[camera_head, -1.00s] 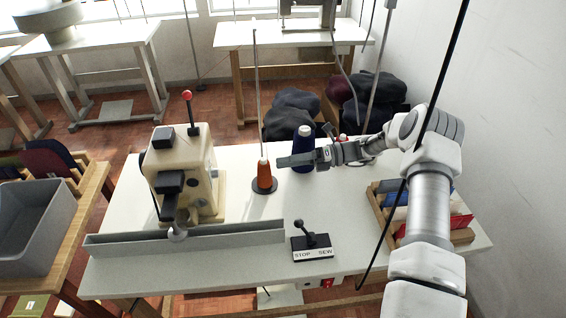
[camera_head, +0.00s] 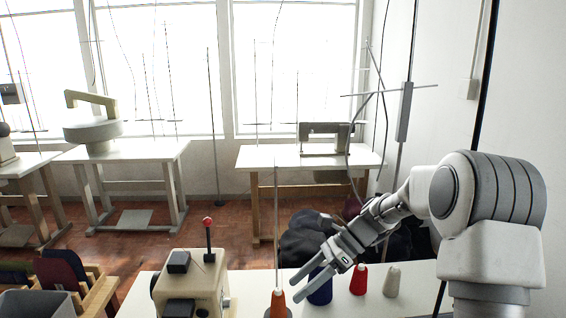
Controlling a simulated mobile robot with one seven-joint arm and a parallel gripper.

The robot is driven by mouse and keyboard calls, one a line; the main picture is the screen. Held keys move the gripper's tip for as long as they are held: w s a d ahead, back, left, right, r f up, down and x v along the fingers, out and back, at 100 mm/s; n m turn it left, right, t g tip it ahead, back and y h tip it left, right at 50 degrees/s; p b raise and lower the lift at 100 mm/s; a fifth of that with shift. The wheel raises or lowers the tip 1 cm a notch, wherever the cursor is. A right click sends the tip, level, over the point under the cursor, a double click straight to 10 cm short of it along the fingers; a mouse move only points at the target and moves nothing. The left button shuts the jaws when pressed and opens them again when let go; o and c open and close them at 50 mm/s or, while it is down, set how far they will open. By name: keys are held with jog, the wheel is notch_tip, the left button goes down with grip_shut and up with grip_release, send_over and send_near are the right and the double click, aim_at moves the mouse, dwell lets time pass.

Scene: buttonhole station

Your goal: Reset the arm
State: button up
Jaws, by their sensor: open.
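My gripper (camera_head: 298,287) is at the lower middle right, its two fingers parted, with nothing between them. It hangs over the work table, in front of the dark blue thread cone (camera_head: 321,290) and to the right of the orange cone (camera_head: 278,304). The fingertips point down and left. In this view I cannot tell whether they touch either cone. My arm reaches in from the right.
A beige buttonhole machine (camera_head: 190,283) with a red-knobbed lever stands at the left. A red cone (camera_head: 358,280) and a pale cone (camera_head: 392,282) stand right of my gripper. Dark bundles (camera_head: 303,238) lie behind. A back table (camera_head: 265,157) stands by the windows.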

jog(key=s+d+r+n+t+h, duration=0.2)
jog(key=s+d+r+n+h, duration=0.1)
jog(key=s+n, duration=0.3)
jog(key=s+d+r+n+t+h+p, duration=0.1)
jog(key=s+d+r+n+t+h, duration=0.2)
jog(key=s+r+n, duration=0.3)
jog(key=s+d+r+n+t+h, duration=0.3)
jog(key=s+r+n, duration=0.2)
jog(key=s, duration=0.6)
jog(key=shift+s+d+n+h+p, duration=0.3)
jog(key=shift+d+n, duration=0.1)
jog(key=shift+n, duration=0.1)
jog(key=shift+c, duration=1.3)
jog(key=shift+a, duration=0.15)
